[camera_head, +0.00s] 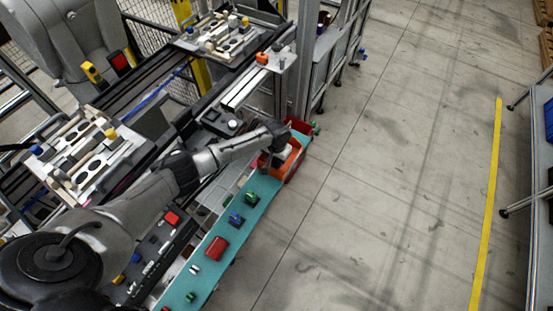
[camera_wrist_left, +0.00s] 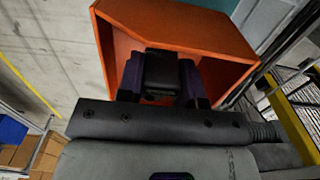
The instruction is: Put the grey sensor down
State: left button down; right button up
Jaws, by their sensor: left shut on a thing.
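My left gripper (camera_head: 281,157) reaches over the orange bin (camera_head: 292,168) at the far end of the teal shelf. In the left wrist view, the gripper (camera_wrist_left: 160,88) points into the orange bin (camera_wrist_left: 190,22), whose walls rise around the fingers. The fingers are shut on a dark grey block (camera_wrist_left: 160,70), which I take as the grey sensor. The sensor is not clear in the head view, and I cannot tell whether it touches the bin floor. My right gripper is not in view.
The teal shelf (camera_head: 203,276) carries a red box (camera_head: 216,248), a blue part (camera_head: 236,218) and a green part (camera_head: 250,197). A red bin (camera_head: 300,126) adjoins the orange one. Pallet fixtures (camera_head: 85,160) stand left. Open floor (camera_head: 390,170) lies right.

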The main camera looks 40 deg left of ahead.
pick_arm(q)
jog(key=shift+f, duration=0.1)
jog(key=c, duration=1)
grip_release()
jog(key=shift+o, duration=1.1)
